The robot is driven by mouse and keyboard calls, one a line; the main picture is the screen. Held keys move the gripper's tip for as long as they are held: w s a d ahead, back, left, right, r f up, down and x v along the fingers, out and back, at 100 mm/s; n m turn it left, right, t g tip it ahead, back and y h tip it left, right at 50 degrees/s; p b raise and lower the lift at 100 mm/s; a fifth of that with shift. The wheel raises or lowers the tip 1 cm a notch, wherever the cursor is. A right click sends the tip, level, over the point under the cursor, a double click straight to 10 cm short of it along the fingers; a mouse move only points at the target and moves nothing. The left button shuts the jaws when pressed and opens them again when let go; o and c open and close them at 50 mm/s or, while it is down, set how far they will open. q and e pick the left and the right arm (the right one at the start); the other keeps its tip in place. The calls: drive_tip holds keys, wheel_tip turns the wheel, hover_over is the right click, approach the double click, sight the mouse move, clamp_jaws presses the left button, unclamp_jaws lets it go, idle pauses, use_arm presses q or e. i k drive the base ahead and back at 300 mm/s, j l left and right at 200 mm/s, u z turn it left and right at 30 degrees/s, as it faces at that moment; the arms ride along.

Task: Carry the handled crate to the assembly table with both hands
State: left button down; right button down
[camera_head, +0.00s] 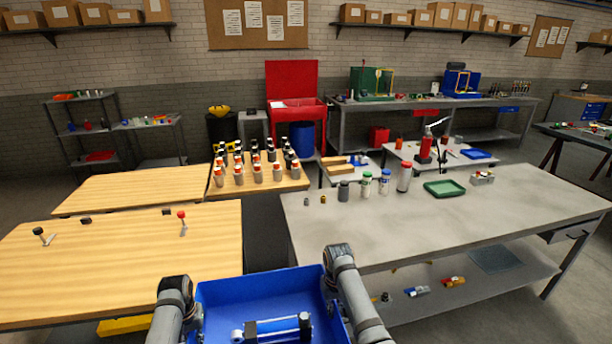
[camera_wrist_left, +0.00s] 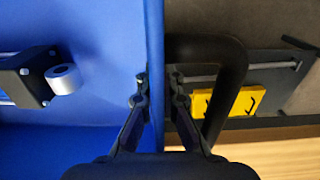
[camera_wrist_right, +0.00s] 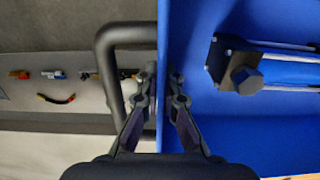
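The blue crate (camera_head: 262,288) is at the bottom centre of the head view, low in front of me; its near end is cut off. A rod-shaped part with black end blocks (camera_head: 272,328) lies in it. My left gripper (camera_wrist_left: 160,88) has its fingers close on both faces of the crate's side wall, with a black handle loop beyond. My right gripper (camera_wrist_right: 163,85) pinches the opposite wall the same way, beside the other handle. In the head view, my arms hide the fingertips. A wooden-topped table (camera_head: 120,255) and a grey table (camera_head: 450,218) stand ahead; neither is labelled.
The wooden table carries small levers (camera_head: 182,222). The grey table holds jars (camera_head: 404,176) and a green tray (camera_head: 446,188) along its far side; its near part is bare. Bottles (camera_head: 258,172) crowd a wooden table behind. A gap separates the front tables.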

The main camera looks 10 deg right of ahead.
sight(391, 224)
drive_tip(key=l, duration=0.75)
drive_tip(key=k+l, duration=0.15)
drive_tip(key=l, duration=1.4)
drive_tip(key=k+l, duration=0.1)
drive_tip(key=l, duration=0.65)
